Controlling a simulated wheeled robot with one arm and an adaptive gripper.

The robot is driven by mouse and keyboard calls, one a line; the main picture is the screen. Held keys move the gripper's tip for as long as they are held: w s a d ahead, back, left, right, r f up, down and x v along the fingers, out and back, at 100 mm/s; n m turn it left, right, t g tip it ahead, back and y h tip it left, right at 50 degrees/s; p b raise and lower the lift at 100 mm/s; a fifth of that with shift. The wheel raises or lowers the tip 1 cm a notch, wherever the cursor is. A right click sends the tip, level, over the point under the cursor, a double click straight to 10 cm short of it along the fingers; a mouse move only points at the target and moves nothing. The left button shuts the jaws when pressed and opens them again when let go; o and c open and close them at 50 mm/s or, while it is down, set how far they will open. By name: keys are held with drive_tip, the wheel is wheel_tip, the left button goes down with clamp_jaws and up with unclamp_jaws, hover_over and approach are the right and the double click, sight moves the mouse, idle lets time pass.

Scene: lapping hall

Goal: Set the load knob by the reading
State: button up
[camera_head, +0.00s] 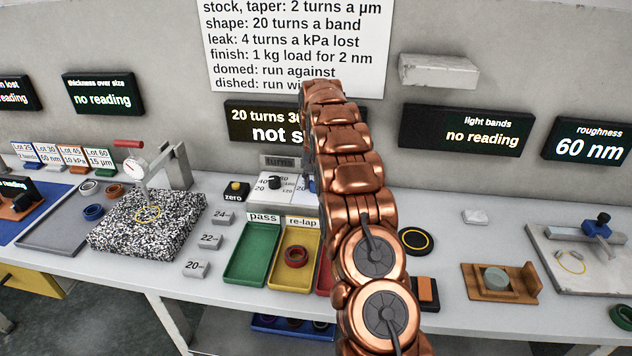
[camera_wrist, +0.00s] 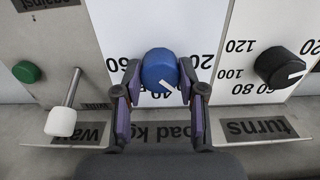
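In the wrist view the blue load knob (camera_wrist: 160,70) has a white pointer mark facing lower right on a white dial. The label below it, partly covered by my gripper, reads "oad kg". My gripper (camera_wrist: 161,80) has one finger on each side of this knob. The pads are very near its sides; whether they touch is unclear. In the head view my copper arm covers most of the knob. The roughness display (camera_head: 589,143) reads 60 nm. The wall sheet (camera_head: 295,45) says "finish: 1 kg load for 2 nm". A partly hidden display (camera_head: 262,125) shows "20 turns" and "not s".
Right of the blue knob is a black turns knob (camera_wrist: 278,66). Left are a white-tipped lever (camera_wrist: 62,118) and a green button (camera_wrist: 27,72). Green pass (camera_head: 252,254) and yellow re-lap (camera_head: 293,263) trays stand in front of the panel. The light bands display (camera_head: 466,132) shows no reading.

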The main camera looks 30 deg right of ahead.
sight(315, 182)
drive_tip(key=o, duration=0.5)
drive_tip(key=shift+c, duration=0.2)
drive_tip(key=shift+d+r, duration=0.1)
drive_tip(key=shift+r, duration=3.65)
